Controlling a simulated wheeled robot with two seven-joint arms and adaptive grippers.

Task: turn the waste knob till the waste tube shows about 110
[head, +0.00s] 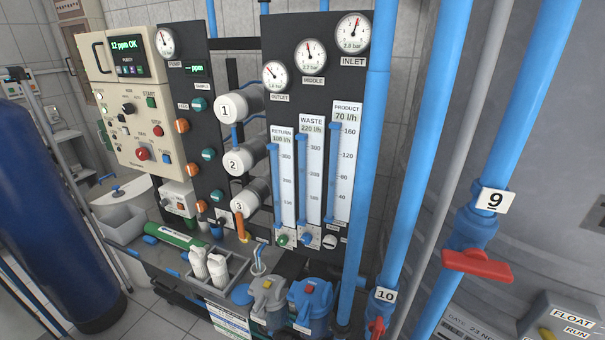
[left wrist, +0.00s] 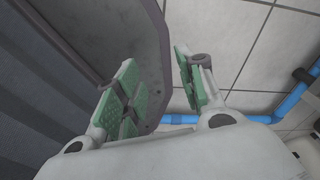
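The waste tube (head: 313,175) is the middle of three flow tubes on the black panel in the head view. Its label reads WASTE 220 l/h, and a blue column rises along its left side to near the top. The waste knob (head: 306,239) is a small blue knob just below it, between a green knob (head: 283,240) and a whitish knob (head: 330,242). No gripper shows near the knobs. My left gripper (left wrist: 160,80) shows in the left wrist view, its green-padded fingers apart with nothing between them. My right gripper is in neither view.
Thick blue pipes (head: 423,130) and a red valve handle (head: 477,265) stand right of the panel. Below the knobs are a grey tray (head: 215,285) with white items and blue and grey housings (head: 310,305). A dark blue tank (head: 50,210) stands left.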

